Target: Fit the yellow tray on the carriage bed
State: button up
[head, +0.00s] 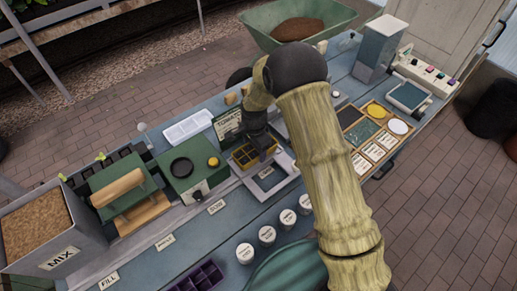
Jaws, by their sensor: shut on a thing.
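The yellow tray (241,158), with dark cells, is at the middle of the bench in the head view. My gripper (264,147) comes down from above and is shut on the tray at its right side. The carriage bed (287,163) is a pale grey frame with a dark panel, just right of and in front of the tray. The tray overlaps the bed's far left part in the picture. I cannot tell whether the tray touches the bed or is held above it. My arm hides part of the bench to the right.
A green machine with a black disc (181,167) stands close on the left. A white tray (187,127) and a sign (227,124) are behind. White labelled pots (267,235) line the front, near a purple tray (200,279). Wooden sample boards (375,130) lie on the right.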

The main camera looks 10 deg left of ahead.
jog(key=shift+f, duration=0.15)
jog(key=o, duration=1.2)
jog(key=shift+o, duration=1.3)
jog(key=shift+r+p, duration=2.65)
jog(key=shift+r, duration=1.4)
